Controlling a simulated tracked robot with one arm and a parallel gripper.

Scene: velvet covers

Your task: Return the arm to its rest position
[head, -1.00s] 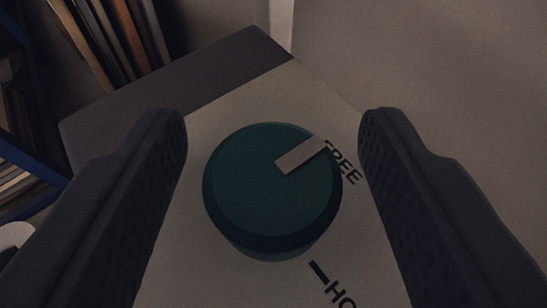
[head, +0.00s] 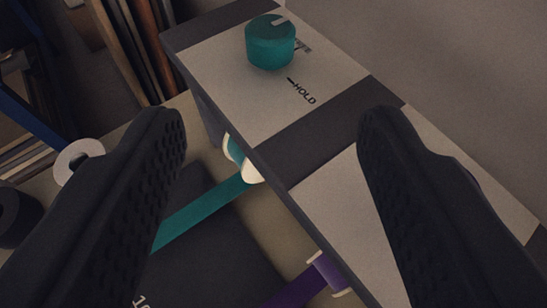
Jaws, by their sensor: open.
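My gripper (head: 272,125) is open and empty, its two dark ribbed fingers standing wide apart in the foreground. A teal knob (head: 270,44) with a pale pointer mark sits on a light panel (head: 215,62) beyond the fingertips, clear of both. The pointer is at the knob's upper right, toward a partly hidden word. The word HOLD is printed lower on the panel. The rest of my arm is not visible.
A dark-edged box (head: 345,128) carries the panel. Below it, a teal ribbon (head: 205,212) and a purple ribbon (head: 297,287) run over a dark surface (head: 215,260). A white roll (head: 79,160) lies at left, near upright boards (head: 128,45).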

